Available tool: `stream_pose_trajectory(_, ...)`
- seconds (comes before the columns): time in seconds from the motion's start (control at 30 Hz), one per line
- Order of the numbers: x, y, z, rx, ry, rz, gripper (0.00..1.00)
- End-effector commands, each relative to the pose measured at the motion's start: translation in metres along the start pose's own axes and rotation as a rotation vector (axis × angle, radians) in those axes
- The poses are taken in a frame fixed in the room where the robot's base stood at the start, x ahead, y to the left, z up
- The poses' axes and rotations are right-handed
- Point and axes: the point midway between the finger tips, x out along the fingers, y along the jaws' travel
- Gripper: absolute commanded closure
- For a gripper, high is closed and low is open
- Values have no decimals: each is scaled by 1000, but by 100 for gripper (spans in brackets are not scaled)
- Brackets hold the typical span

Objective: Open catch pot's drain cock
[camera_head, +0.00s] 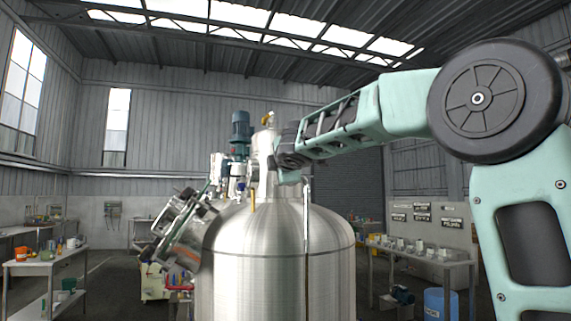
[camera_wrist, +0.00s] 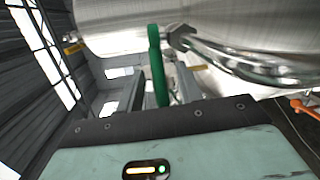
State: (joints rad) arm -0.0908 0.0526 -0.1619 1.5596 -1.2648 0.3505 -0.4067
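In the wrist view a green lever handle (camera_wrist: 157,66) stands beside a steel fitting and curved pipe (camera_wrist: 240,65), under a brushed steel vessel (camera_wrist: 190,15). It looks like the drain cock on the catch pot, but no label shows. My gripper (camera_wrist: 158,88) has one grey finger on each side of the green lever. The fingers look apart, with gaps beside the lever, so I see no grip on it. In the head view my gripper (camera_head: 289,162) is beside the narrow steel vessel (camera_head: 264,150) above the large tank; the green lever is not clear there.
The large domed steel tank (camera_head: 277,245) stands below my arm. A blue motor (camera_head: 241,128) and pipework are left of the narrow vessel. A tilted metal assembly (camera_head: 183,230) is at the tank's left. A table (camera_head: 425,257) with small items stands at right.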

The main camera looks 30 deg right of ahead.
Motion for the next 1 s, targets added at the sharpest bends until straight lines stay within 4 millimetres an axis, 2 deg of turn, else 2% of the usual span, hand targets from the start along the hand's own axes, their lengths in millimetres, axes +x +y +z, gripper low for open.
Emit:
stream_pose_trajectory(0.17, -31, -2, 0, 2, 3, 4, 64)
stream_pose_trajectory(0.6, -132, -2, 0, 3, 3, 3, 64)
stream_pose_trajectory(0.8, -159, -2, -1, 1, 3, 1, 64)
stream_pose_trajectory(1.0, -168, -1, 0, 0, 2, 0, 64)
